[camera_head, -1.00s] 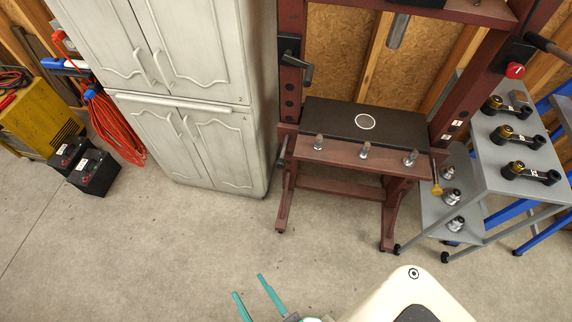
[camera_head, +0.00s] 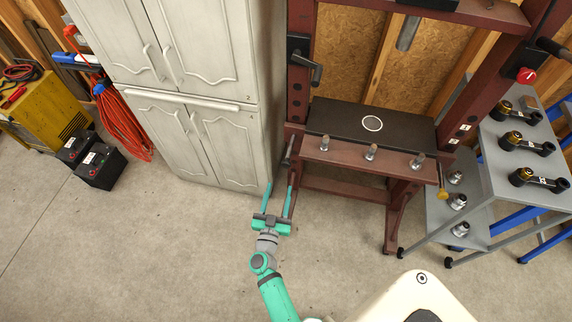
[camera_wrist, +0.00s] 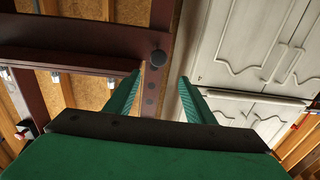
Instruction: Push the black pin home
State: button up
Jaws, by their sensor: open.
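The black pin (camera_head: 287,152) sticks out of the left post of the dark red press frame, at about the height of the press bed. Its round black end (camera_wrist: 158,58) shows in the wrist view, between and just beyond the fingertips. My gripper (camera_head: 279,186) is open and empty, with its two teal fingers pointing up toward the pin. In the wrist view, my gripper (camera_wrist: 160,77) has a finger on each side of the dark red post, apart from the pin. How far the pin sits in its hole cannot be told.
The press bed (camera_head: 340,121) carries a black plate with a white ring. A pale cabinet (camera_head: 205,140) stands close on the left. A grey trolley (camera_head: 490,180) with black-and-brass links stands on the right. Bare concrete floor lies in front.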

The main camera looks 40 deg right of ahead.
aim_at(286, 166)
jog(key=shift+m+g, duration=0.3)
jog(key=shift+g, duration=0.2)
jog(key=x, duration=1.3)
jog(key=shift+f, duration=0.3)
jog(key=shift+a, duration=0.1)
jog(key=shift+s, duration=0.1)
